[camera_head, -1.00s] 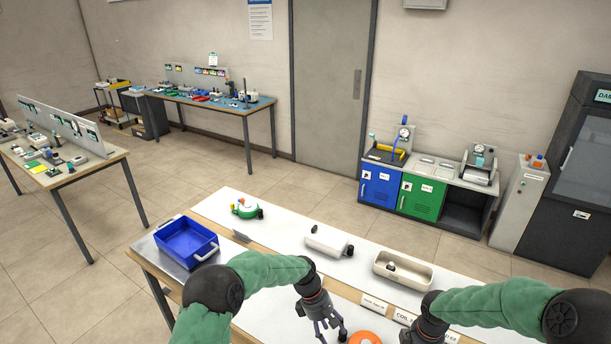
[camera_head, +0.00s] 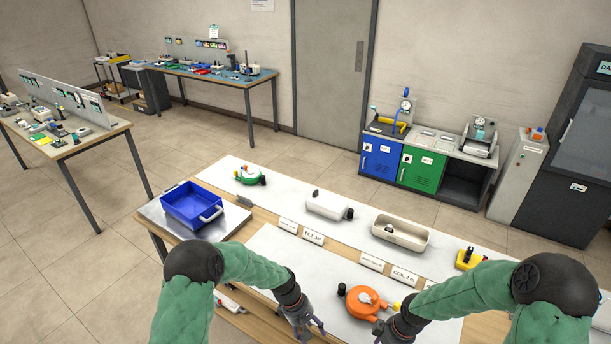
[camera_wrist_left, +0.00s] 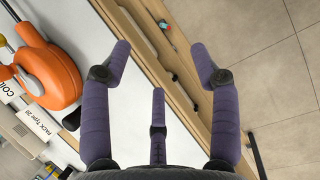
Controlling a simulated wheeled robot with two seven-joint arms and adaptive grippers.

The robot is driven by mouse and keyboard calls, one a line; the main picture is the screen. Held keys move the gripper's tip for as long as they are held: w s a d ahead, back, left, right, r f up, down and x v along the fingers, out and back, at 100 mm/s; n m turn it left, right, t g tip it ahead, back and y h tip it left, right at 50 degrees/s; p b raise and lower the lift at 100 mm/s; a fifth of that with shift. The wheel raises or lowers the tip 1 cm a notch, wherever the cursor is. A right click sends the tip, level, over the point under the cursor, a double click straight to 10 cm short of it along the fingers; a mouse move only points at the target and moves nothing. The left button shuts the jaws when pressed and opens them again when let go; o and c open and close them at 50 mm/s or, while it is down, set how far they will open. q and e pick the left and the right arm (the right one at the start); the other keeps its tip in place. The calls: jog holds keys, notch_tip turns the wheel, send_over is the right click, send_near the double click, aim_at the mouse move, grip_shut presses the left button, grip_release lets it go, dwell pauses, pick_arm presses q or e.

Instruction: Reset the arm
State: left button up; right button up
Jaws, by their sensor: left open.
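My left gripper (camera_head: 304,322) hangs over the near part of the workbench (camera_head: 264,238), left of an orange round device (camera_head: 366,302). In the left wrist view its purple fingers (camera_wrist_left: 160,62) are spread wide with nothing between them. Below them run the white top and wooden edge of the bench. The orange device (camera_wrist_left: 50,75) lies at the left of that view, apart from the fingers. My right arm reaches in from the right, and its wrist (camera_head: 404,325) is at the bottom edge beside the orange device. Its fingertips are cut off by the frame.
A blue bin (camera_head: 192,206) stands on the bench's left end. A green device (camera_head: 248,175), a white cylinder device (camera_head: 328,206), a cream tray (camera_head: 401,236) and a yellow device (camera_head: 468,259) line the back.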

pick_arm(q)
jog(key=s+a+f+m+t+b, duration=0.1)
jog(key=s+a+f+m+b, duration=0.2)
jog(key=s, duration=0.7)
jog(key=s+a+f+m+t+b, duration=0.1)
jog(key=s+a+f+m+b, duration=0.2)
jog(key=s+a+f, duration=0.5)
jog(key=s+f, duration=0.2)
jog(key=s, duration=0.1)
jog(key=shift+a+m+b, duration=0.2)
jog(key=shift+m+b, duration=0.1)
jog(key=shift+m, duration=0.1)
pick_arm(e)
jog(key=s+a+f+m+y, duration=0.1)
jog(key=s+a+f+m, duration=0.4)
jog(key=f, duration=0.3)
jog(key=s+a+f+m, duration=0.5)
jog(key=s+a+f, duration=0.2)
jog(key=f, duration=0.2)
jog(key=shift+s+f+m+y, duration=0.15)
jog(key=shift+s+m+y, duration=0.1)
jog(key=shift+m+y, duration=0.15)
